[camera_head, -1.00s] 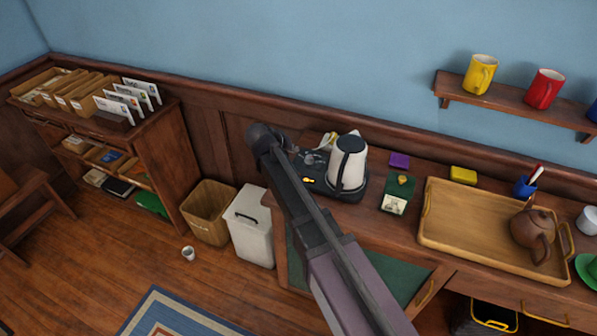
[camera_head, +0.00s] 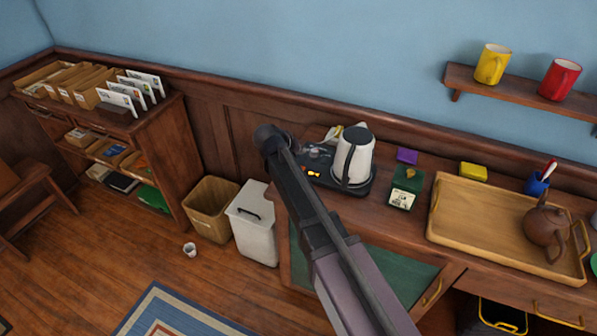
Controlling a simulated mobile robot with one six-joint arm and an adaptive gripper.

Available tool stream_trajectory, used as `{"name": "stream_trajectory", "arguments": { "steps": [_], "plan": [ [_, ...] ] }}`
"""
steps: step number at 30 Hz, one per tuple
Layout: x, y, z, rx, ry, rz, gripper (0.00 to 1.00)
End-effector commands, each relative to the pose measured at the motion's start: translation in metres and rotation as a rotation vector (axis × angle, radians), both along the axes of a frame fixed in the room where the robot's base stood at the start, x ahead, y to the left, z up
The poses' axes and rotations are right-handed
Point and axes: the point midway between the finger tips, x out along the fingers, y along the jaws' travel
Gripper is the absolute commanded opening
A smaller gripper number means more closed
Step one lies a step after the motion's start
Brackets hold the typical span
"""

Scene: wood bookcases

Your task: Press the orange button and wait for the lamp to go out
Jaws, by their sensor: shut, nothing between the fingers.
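A small glowing orange-yellow spot (camera_head: 314,174) shows on the black base (camera_head: 350,188) at the left of the white kettle (camera_head: 353,158). It is too small to tell button from lamp. My arm reaches up from the bottom of the view, and its dark wrist is left of the base. My gripper (camera_head: 316,154) seems to be the small grey shape over the back left of the base, shut and holding nothing. It is close to the orange spot in the picture; I cannot tell if they touch. My arm hides the left edge of the base.
A green box (camera_head: 405,188), a purple block (camera_head: 407,156) and a yellow block (camera_head: 473,171) are right of the kettle. A wooden tray (camera_head: 475,235) with a brown teapot (camera_head: 545,228) stands further right. Two bins stand left of the desk. A mug shelf hangs above.

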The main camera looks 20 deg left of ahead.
Motion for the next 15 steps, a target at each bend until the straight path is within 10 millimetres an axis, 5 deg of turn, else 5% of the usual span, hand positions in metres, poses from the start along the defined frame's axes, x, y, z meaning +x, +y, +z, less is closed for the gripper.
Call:
{"name": "stream_trajectory", "arguments": {
  "steps": [15],
  "plan": [
    [0.001, -0.001, -0.041, 0.000, 0.000, -0.002, 0.00]
  ]
}}
